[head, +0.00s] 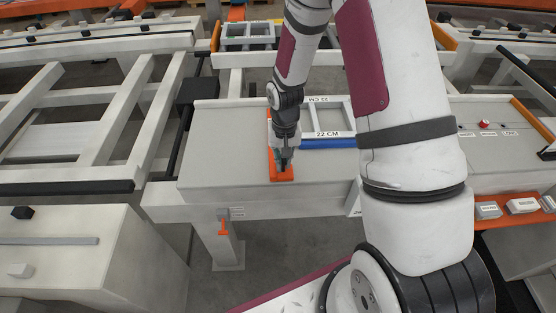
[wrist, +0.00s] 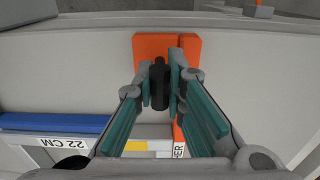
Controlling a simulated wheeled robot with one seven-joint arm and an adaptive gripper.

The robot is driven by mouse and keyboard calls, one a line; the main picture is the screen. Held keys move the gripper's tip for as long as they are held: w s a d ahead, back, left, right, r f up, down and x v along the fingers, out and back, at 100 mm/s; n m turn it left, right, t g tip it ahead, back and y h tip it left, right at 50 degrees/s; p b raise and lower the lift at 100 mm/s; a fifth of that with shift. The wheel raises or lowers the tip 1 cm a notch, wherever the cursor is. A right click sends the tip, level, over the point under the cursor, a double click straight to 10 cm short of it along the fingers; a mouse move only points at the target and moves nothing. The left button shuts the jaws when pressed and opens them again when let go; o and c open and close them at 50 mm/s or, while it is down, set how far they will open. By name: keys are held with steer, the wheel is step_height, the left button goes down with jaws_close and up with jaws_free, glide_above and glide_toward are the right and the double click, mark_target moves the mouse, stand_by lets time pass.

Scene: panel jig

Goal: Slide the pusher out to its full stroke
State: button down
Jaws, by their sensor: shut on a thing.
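The pusher is an orange block (head: 283,172) on the grey panel top, in the head view below my gripper (head: 285,158). In the wrist view the orange block (wrist: 151,46) lies at the top centre, with a black upright handle (wrist: 159,84) on it. My gripper (wrist: 169,82) has its two teal-lined fingers on either side of the black handle and is shut on it. A white label ending in "HER" (wrist: 179,151) shows beside an orange strip. My arm and fingers hide part of the pusher in the head view.
The grey panel top (head: 225,150) is clear to the left. An orange tray (head: 510,210) with small white blocks is at the right.

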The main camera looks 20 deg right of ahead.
steer(key=c, duration=1.6)
jaws_free()
steer(key=shift+c, duration=0.2)
step_height(320, 180, up, 12)
steer(key=shift+r, duration=0.1)
steer(key=s+a+r+n+t, duration=0.1)
steer(key=s+r+t, duration=0.1)
steer(key=s+r, duration=0.65)
steer(key=s+a+r+n+t, duration=0.2)
steer(key=s+r, duration=0.3)
steer(key=r, duration=0.7)
steer(key=s+r+n+t, duration=0.1)
steer(key=s+r, duration=0.1)
steer(key=s, duration=0.6)
steer(key=shift+a+r, duration=0.4)
